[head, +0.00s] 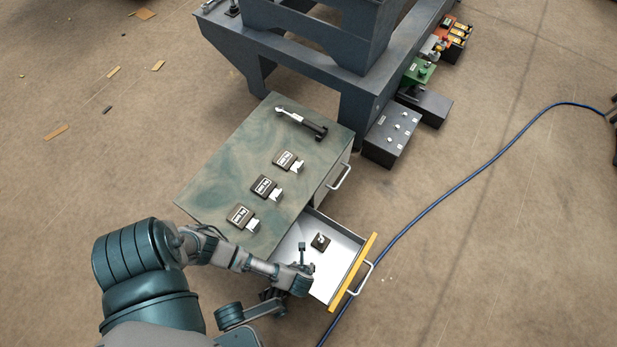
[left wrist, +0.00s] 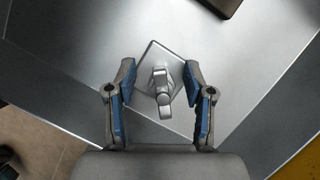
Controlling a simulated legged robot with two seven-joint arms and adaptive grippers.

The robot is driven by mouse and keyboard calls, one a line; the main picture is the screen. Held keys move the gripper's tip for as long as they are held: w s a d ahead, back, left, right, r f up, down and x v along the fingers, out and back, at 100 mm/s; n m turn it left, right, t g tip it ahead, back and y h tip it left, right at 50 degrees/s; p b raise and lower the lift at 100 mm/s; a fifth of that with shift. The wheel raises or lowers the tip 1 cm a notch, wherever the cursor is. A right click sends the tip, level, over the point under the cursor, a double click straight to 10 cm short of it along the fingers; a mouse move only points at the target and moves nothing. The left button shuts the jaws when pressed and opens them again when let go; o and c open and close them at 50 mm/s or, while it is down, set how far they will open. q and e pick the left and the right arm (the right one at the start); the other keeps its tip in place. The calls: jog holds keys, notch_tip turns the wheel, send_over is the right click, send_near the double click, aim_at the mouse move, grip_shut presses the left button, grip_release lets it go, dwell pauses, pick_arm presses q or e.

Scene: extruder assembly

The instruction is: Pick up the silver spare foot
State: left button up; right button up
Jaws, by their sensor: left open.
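The silver spare foot (left wrist: 152,72) lies in the open drawer. It is a square silver plate with an upright stud on it, seen from above in the left wrist view. My left gripper (left wrist: 160,100) is open, with one blue-padded finger on each side of the foot's stud. I cannot tell whether the fingers touch the foot. In the head view my left gripper (head: 301,265) is low over the drawer, and I cannot make out the silver foot there. My right gripper is not in view.
A dark foot (head: 320,242) lies in the drawer (head: 347,246), farther back; its edge shows in the wrist view (left wrist: 225,4). Drawer walls surround my gripper. The cabinet top (head: 225,175) holds several labelled dark items and a tool (head: 302,122). A blue cable (head: 440,203) crosses the floor.

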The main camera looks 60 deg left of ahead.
pick_arm(q)
jog(key=shift+d+r, duration=0.2)
grip_shut()
